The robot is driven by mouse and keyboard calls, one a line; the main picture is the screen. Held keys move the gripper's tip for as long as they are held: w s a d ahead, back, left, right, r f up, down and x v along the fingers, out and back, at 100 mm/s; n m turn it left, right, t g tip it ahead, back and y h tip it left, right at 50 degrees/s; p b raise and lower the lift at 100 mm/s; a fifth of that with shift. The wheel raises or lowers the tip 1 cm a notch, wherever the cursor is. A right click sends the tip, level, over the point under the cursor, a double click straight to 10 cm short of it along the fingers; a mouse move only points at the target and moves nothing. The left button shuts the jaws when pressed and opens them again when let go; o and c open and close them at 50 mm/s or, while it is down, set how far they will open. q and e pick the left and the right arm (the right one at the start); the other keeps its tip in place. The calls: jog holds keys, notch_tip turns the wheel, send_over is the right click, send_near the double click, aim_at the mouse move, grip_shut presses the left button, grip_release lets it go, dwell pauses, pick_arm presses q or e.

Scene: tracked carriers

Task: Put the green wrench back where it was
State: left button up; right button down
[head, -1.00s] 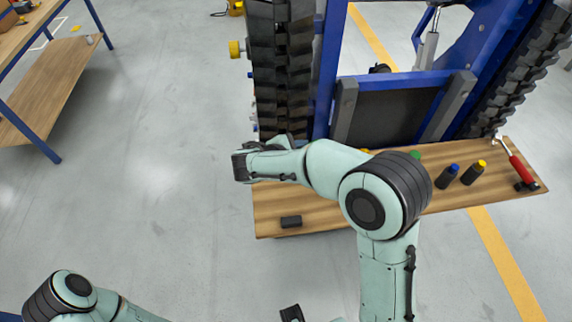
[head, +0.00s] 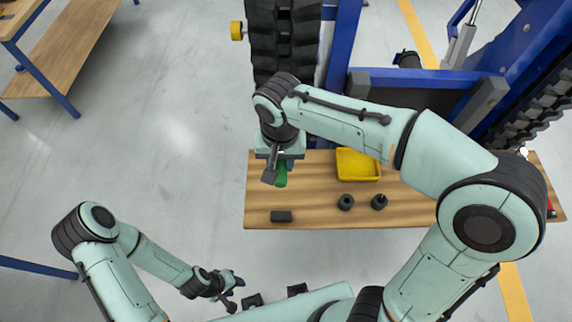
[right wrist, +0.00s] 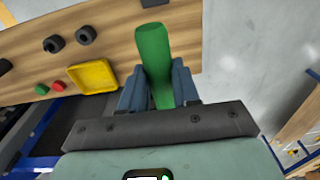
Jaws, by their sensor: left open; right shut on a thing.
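The green wrench shows in the right wrist view (right wrist: 152,52) as a thick green handle between my two fingers. My right gripper (right wrist: 158,88) is shut on it. In the head view my right gripper (head: 277,168) points down over the left part of the wooden table (head: 310,215), and a bit of the green wrench (head: 281,178) shows below it. The rest of the wrench is hidden by the gripper. I cannot tell whether it touches the table. My left gripper (head: 234,291) is open and empty, in front of the table at the bottom of the head view.
A yellow tray (head: 358,177) lies on the table right of my right gripper. Two black round pieces (head: 346,202) and a black block (head: 281,217) are near the front edge. A large black track (head: 285,50) on a blue frame stands behind. Grey floor is free on the left.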

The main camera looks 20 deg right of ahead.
jog(key=shift+s+a+f+b, duration=0.1)
jog(key=shift+f+b, duration=0.45)
jog(key=shift+f, duration=4.3)
jog(key=shift+s+a+f+b, duration=0.1)
jog(key=shift+f+b, duration=0.4)
jog(key=shift+f, duration=4.3)
jog(key=c, duration=0.8)
grip_release()
pick_arm(q)
jog(key=s+f, duration=0.2)
jog(key=f, duration=0.1)
jog(key=shift+a, duration=0.15)
jog(key=shift+w+r+p, duration=0.5)
jog(key=shift+r+p, duration=0.15)
jog(key=shift+r, duration=0.2)
pick_arm(e)
jog(key=r, duration=1.2)
jog(key=shift+s, duration=0.25)
pick_arm(q)
jog(key=shift+s, duration=0.1)
